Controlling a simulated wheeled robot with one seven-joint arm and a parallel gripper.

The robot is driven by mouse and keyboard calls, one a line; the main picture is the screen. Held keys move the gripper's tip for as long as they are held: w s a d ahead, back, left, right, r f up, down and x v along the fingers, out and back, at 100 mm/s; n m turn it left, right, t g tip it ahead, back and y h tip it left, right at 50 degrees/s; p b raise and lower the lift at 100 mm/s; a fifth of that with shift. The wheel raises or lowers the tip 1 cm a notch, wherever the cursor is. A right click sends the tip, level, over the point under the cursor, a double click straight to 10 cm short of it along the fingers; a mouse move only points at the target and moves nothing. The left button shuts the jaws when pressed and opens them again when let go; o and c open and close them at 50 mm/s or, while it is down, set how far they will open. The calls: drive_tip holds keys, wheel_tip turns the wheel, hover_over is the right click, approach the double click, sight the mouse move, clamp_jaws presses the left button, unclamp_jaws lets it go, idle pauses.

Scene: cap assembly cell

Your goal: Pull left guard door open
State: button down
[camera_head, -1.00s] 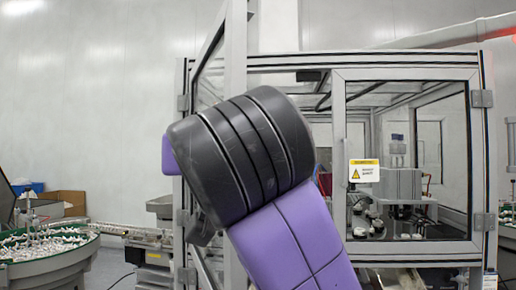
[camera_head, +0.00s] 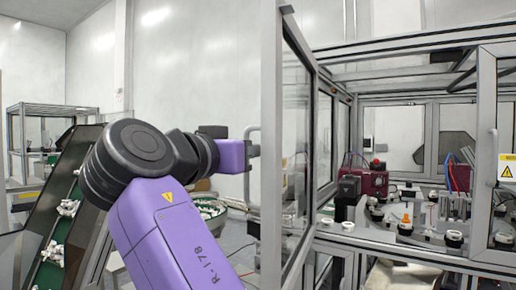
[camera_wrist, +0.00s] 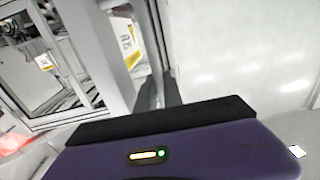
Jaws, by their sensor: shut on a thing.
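The left guard door (camera_head: 271,120) is a grey-framed clear panel. In the head view it stands swung out from the cell, its free edge towards me and the opening clear to its right. My gripper (camera_head: 249,151) is at the outer side of that edge, shut on the grey door handle (camera_head: 247,178). The grip itself is small and partly hidden by my purple wrist.
The right guard door (camera_head: 485,150) with a yellow warning label is at the right. Inside the cell are a red device (camera_head: 372,180) and several small fixtures. A green-belted conveyor (camera_head: 62,215) stands at the left, with a parts bowl (camera_head: 212,208) behind my arm.

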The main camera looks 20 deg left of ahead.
drive_tip(key=shift+w+r, duration=0.1)
idle(0.3)
drive_tip(key=c, duration=1.8)
unclamp_jaws()
drive_tip(key=shift+o, duration=0.2)
drive_tip(key=s+b, duration=0.2)
drive_tip(key=s, duration=0.5)
drive_tip(key=shift+s+a+b, duration=0.2)
drive_tip(key=shift+s+b, duration=0.1)
drive_tip(key=shift+s, duration=0.1)
